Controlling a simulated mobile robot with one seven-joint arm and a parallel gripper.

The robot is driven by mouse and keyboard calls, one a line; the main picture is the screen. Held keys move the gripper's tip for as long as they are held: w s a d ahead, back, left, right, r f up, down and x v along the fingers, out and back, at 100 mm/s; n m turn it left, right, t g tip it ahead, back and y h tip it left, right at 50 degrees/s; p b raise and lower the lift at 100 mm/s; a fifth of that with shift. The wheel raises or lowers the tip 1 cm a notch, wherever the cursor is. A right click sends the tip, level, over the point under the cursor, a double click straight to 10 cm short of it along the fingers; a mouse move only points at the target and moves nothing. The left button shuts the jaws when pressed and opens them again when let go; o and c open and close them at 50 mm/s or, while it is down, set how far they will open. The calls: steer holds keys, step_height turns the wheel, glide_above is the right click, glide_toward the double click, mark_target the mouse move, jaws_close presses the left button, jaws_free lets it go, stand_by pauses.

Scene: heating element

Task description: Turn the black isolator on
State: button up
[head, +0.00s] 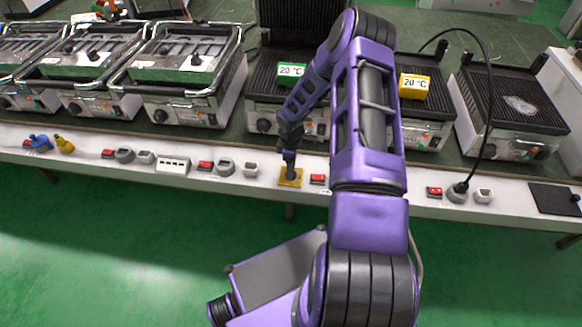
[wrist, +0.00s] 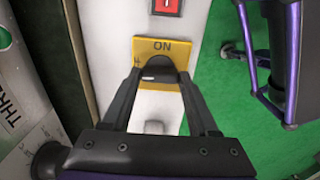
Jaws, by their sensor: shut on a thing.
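The black isolator is a dark knob (wrist: 158,70) on a yellow plate (wrist: 152,46) set in the white front rail. "ON" is printed on the plate, with partly hidden lettering at its left edge. In the head view the yellow plate (head: 297,183) shows below the middle, with the knob hidden by my gripper (head: 290,172). In the wrist view my gripper (wrist: 160,76) has its two fingers on either side of the knob and is shut on it. The fingers cover part of the knob, so I cannot tell its exact angle.
A red switch (wrist: 166,5) sits just beside the plate, also in the head view (head: 318,179). Grey sockets (head: 225,168) and more red switches line the rail (head: 120,172). Several grills (head: 185,85) stand behind. A black cable (head: 489,110) hangs at right. Green floor lies in front.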

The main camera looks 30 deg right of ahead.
steer(key=shift+c, duration=0.4)
steer(key=m+b, duration=0.2)
steer(key=m, duration=0.1)
steer(key=shift+f+m, duration=0.1)
steer(key=shift+m, duration=0.3)
steer(key=m+b, duration=0.3)
steer(key=m, duration=0.2)
steer(key=shift+m, duration=0.3)
steer(key=m+b, duration=0.2)
steer(key=m, duration=0.2)
steer(key=m+b, duration=0.1)
steer(key=m, duration=0.3)
steer(key=shift+m, duration=0.4)
steer(key=o, duration=1.4)
